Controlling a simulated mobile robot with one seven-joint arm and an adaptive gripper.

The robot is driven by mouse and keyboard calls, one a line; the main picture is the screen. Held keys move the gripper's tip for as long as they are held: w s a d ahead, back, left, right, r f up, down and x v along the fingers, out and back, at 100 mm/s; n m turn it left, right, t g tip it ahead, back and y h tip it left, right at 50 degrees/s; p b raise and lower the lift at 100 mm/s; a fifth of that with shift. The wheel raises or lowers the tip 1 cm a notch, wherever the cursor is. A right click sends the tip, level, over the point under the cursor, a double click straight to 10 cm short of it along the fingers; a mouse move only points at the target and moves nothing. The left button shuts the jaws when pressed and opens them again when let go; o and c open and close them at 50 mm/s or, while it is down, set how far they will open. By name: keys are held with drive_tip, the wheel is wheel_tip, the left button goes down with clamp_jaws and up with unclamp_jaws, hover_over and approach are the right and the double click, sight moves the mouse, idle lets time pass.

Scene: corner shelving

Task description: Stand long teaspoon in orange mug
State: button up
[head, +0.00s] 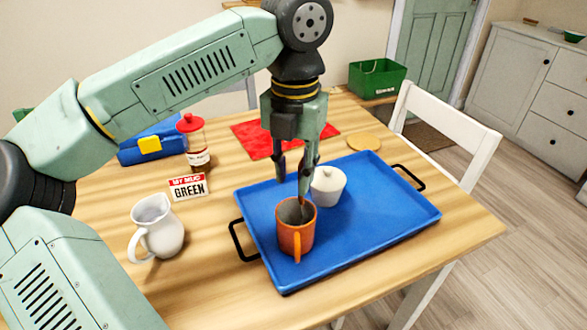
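The orange mug (296,238) stands upright on the blue tray (385,215), its handle toward the camera. My gripper (292,184) is just above and behind the mug, pointing down. Its two fingers are apart, with a gap showing between them. The right finger overlaps the mug's far rim in the picture; a thin dark shape runs from it down to the mug's mouth, and I cannot tell whether this is the fingertip or part of a teaspoon. No long teaspoon is clearly visible.
A red cloth (252,138) lies behind.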

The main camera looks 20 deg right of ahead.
drive_tip(key=shift+r, duration=0.1)
wheel_tip(320, 180, up, 12)
idle(0.5)
idle(0.9)
